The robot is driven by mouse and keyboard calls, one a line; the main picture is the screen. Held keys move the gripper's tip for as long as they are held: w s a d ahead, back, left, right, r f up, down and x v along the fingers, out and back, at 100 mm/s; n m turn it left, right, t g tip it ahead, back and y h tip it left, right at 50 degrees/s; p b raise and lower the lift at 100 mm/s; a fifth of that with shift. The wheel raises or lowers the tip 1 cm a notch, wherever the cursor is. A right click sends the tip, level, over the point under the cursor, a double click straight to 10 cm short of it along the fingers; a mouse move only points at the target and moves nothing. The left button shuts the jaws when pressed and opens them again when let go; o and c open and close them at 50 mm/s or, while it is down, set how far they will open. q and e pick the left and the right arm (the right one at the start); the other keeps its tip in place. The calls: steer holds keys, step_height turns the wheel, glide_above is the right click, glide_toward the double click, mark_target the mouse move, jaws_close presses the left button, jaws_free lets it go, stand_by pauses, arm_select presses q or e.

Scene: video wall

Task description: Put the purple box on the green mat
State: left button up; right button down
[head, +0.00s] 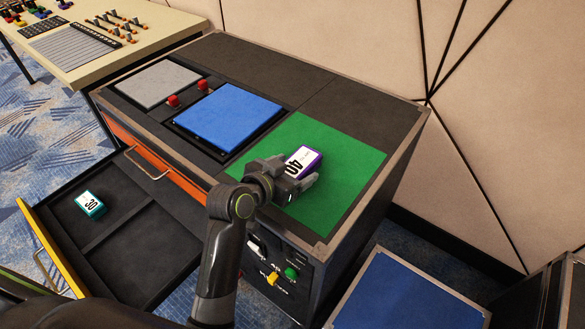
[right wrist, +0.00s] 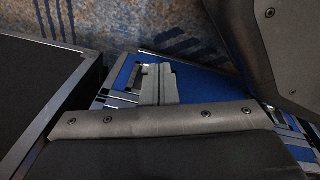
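The purple box (head: 305,160), with a white face marked 40, is at the green mat (head: 345,178) on the console top in the head view. My left gripper (head: 294,170) has its fingers on either side of the box's near end and appears shut on it. I cannot tell whether the box rests on the mat or is held just above it; the gripper hides its near end. My right gripper (right wrist: 160,85) shows in the right wrist view with its fingers together and nothing between them. It is not seen in the head view.
A blue pad (head: 228,115) and a grey pad (head: 158,83) lie left of the mat, with red knobs between. An open drawer (head: 150,255) holds a teal box (head: 89,203) marked 30. A blue-topped case (head: 400,295) stands at lower right. The console's back right is bare.

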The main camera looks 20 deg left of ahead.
arm_select(q)
steer(key=shift+r, duration=0.1)
steer(key=shift+s+r, duration=0.1)
steer(key=p+v, duration=0.1)
steer(key=v, duration=1.1)
